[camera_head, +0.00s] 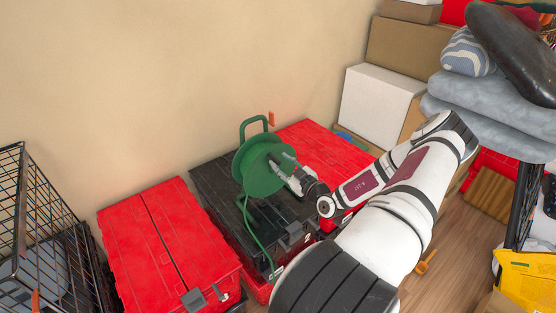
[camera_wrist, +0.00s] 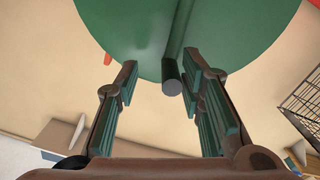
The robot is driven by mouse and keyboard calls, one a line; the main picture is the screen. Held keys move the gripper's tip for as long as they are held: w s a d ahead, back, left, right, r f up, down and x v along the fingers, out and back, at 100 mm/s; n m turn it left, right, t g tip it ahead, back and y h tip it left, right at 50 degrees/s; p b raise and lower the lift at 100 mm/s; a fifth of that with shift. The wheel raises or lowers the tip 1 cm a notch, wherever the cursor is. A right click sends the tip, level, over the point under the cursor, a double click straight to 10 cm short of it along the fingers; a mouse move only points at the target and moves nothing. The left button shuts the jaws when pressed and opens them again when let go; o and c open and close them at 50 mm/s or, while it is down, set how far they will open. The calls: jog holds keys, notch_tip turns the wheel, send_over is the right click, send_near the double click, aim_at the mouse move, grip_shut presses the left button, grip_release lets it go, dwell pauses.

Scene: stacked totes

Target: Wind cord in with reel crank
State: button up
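A green cord reel (camera_head: 258,168) with a frame handle on top stands on a black tote (camera_head: 215,190). A green cord (camera_head: 258,235) hangs from it down the tote's front. In the wrist view the reel's green disc (camera_wrist: 240,25) fills the top. In the head view my gripper (camera_head: 288,172) is at the reel's right face, partly hiding the crank.
Red totes stand left (camera_head: 165,240) and right (camera_head: 325,143) of the black one. A wire cage (camera_head: 40,215) is at far left. Boxes (camera_head: 375,105) and grey cushions (camera_head: 500,95) are stacked at right. The wall is close behind the reel.

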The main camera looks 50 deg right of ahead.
jog(key=v, duration=0.9)
jog(key=shift+a+r, duration=0.2)
jog(key=shift+r, duration=0.05)
jog(key=shift+s, duration=0.1)
